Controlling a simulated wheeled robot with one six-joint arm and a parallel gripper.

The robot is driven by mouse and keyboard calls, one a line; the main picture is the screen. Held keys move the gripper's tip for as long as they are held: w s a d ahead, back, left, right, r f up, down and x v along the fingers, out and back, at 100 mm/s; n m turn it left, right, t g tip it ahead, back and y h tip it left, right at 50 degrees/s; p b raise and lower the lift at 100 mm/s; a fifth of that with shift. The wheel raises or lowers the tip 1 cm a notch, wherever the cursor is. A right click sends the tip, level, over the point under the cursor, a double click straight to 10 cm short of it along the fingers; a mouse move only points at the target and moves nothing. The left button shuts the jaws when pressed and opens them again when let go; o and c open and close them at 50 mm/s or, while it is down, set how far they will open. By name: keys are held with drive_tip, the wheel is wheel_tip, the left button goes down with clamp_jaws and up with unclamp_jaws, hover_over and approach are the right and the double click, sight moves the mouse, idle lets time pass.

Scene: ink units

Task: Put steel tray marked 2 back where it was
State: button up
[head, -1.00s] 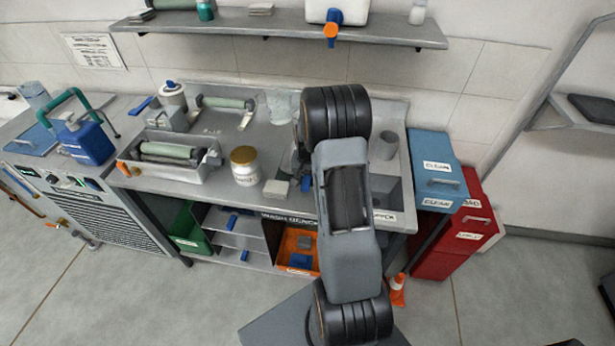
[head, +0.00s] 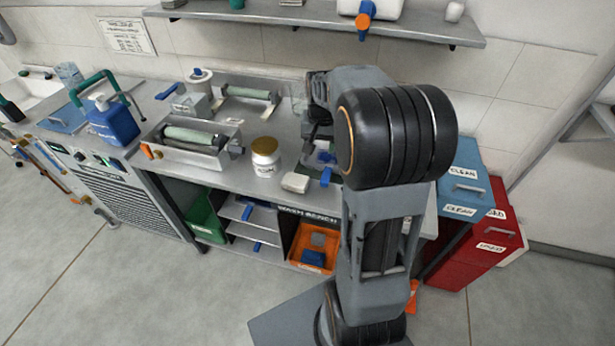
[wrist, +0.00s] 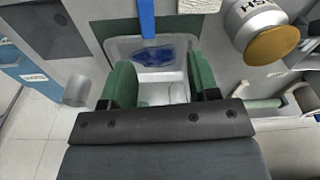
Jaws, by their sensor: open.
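A shallow steel tray with a blue handle (head: 326,176) lies on the wash bench, mostly hidden behind my arm in the head view. In the wrist view the tray (wrist: 118,46) holds a patch of blue ink, and its blue handle (wrist: 147,18) points away from my gripper. My gripper (wrist: 160,85) is open, with its two green fingers apart over the near part of the tray. I cannot tell whether they touch it. No number is readable on it. Shelves under the bench hold similar blue-handled trays (head: 241,212).
A gold-lidded jar (head: 265,160) and a pale block (head: 295,182) stand close to the tray. A roller in a steel trough (head: 190,153) is to the left. An orange bin (head: 312,260) sits below; blue and red CLEAN and USED boxes (head: 482,245) stand right.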

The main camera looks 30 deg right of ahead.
drive_tip(key=s+a+r+n+t, duration=0.3)
drive_tip(key=s+a+n, duration=0.4)
drive_tip(key=s+a, duration=0.7)
drive_tip(key=shift+s+r+t, duration=0.3)
drive_tip(key=shift+s+r, duration=0.3)
drive_tip(key=shift+r, duration=0.05)
drive_tip(key=shift+c, duration=0.2)
drive_tip(key=shift+c, duration=0.8)
drive_tip(key=shift+d, duration=0.1)
drive_tip(key=shift+c, duration=0.2)
